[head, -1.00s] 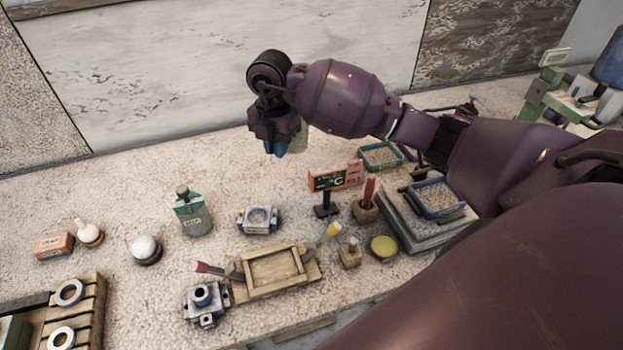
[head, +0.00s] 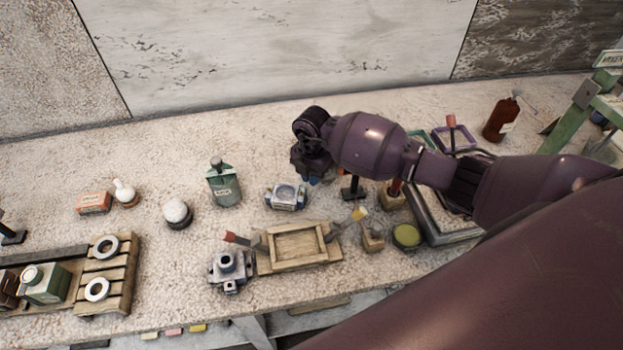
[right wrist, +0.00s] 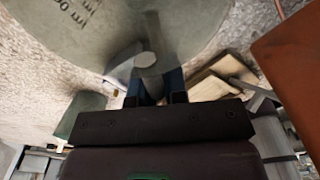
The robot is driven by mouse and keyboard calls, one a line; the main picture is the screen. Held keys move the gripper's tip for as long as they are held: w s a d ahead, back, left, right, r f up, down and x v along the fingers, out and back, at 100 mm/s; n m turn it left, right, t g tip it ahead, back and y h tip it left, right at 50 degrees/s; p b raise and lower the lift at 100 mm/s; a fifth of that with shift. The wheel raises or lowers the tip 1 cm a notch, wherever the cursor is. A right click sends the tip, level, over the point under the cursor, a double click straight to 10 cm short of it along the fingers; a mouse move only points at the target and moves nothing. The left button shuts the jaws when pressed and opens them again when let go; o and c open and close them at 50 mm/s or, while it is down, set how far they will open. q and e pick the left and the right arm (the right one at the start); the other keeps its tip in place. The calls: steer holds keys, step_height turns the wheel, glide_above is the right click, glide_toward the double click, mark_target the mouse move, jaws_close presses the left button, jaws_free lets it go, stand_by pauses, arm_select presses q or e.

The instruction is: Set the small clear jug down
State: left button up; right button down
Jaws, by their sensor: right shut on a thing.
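My right gripper (head: 314,180) is low over the stone worktop (head: 150,165), just behind the small blue-and-white device (head: 286,196). In the right wrist view its fingers (right wrist: 158,88) are shut on the handle of the small clear jug (right wrist: 105,28). The jug is see-through with dark measuring marks and fills the upper left of that view. In the head view the jug is hidden behind my gripper and wrist. I cannot tell whether its base touches the worktop. My left gripper is not in view.
A green bottle (head: 224,186) and a white ball on a dark base (head: 177,213) stand to the left. A wooden frame (head: 298,245) lies in front. An orange surface (right wrist: 290,55) is close at right in the wrist view. Worktop behind the bottle is clear.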

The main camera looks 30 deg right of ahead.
steer(key=shift+f, duration=1.05)
steer(key=shift+f, duration=0.15)
steer(key=c, duration=1.1)
jaws_free()
steer(key=shift+c, duration=0.2)
